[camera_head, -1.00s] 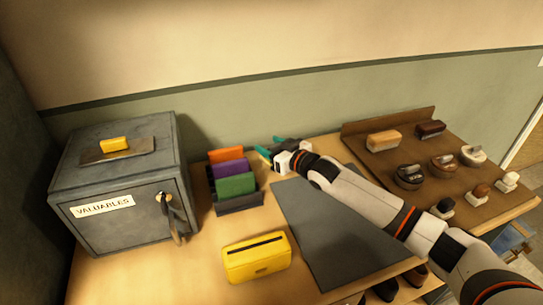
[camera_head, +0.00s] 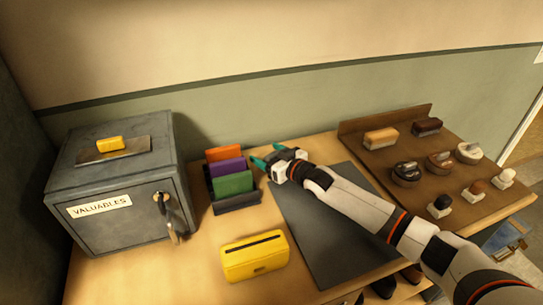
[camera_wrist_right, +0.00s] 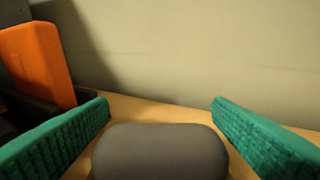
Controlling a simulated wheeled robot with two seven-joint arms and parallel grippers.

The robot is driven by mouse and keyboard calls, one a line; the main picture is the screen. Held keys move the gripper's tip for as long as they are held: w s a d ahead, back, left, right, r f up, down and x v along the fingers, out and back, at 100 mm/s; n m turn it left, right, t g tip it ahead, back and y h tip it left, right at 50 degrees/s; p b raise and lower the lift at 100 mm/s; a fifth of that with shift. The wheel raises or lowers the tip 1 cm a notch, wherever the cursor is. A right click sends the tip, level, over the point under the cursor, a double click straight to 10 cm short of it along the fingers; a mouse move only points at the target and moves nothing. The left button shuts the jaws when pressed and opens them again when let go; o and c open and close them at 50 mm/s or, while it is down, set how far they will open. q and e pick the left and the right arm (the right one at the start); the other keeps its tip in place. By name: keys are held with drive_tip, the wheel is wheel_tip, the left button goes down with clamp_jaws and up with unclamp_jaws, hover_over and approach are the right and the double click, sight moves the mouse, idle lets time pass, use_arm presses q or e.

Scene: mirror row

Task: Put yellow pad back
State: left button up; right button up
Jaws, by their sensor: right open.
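A small yellow block (camera_head: 110,143) lies on a flat metal plate on top of the safe. A larger yellow box (camera_head: 255,257) with a dark slot in its top stands at the table's front. I cannot tell for sure which is the yellow pad. A dark rack (camera_head: 236,203) holds an orange pad (camera_head: 224,153), a purple pad (camera_head: 228,167) and a green pad (camera_head: 233,183). My right gripper (camera_head: 267,155) is open just right of the rack; the wrist view shows nothing between its teal fingers (camera_wrist_right: 160,110) and the orange pad (camera_wrist_right: 40,62) to their left. My left gripper is out of view.
A grey safe (camera_head: 120,220) with a key in its door stands at the left. A dark mat (camera_head: 325,245) lies under my right arm. A brown board (camera_head: 405,172) with brushes, round tins and small bottles is at the right. The wall is close behind.

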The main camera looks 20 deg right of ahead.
drive_tip(key=shift+s+d, duration=0.15)
drive_tip(key=shift+s, duration=0.05)
drive_tip(key=v, duration=1.1)
drive_tip(key=shift+s+d+r, duration=0.15)
drive_tip(key=shift+s, duration=0.1)
